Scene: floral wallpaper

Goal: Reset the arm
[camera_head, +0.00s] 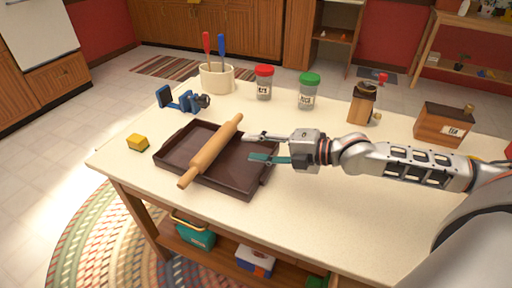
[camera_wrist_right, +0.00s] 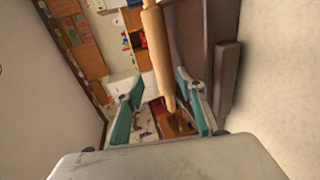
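My right gripper (camera_head: 250,147) reaches in from the right over the right side of a dark brown tray (camera_head: 176,165) on the table. Its two fingers are spread apart with nothing between them in the head view. A wooden rolling pin (camera_head: 212,150) lies diagonally across the tray, to the left of the fingertips and apart from them. In the right wrist view, the open teal fingers (camera_wrist_right: 160,80) frame the rolling pin (camera_wrist_right: 156,45), with the tray (camera_wrist_right: 222,80) to the right. My left gripper is not in view.
On the cream table (camera_head: 330,200) stand a yellow cube (camera_head: 137,142), a blue clamp-like object (camera_head: 180,100), a utensil crock (camera_head: 216,79), a red-lidded jar (camera_head: 264,84), a green-lidded jar (camera_head: 308,92), a wooden grinder (camera_head: 362,104) and a tea box (camera_head: 443,126). The table's front is clear.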

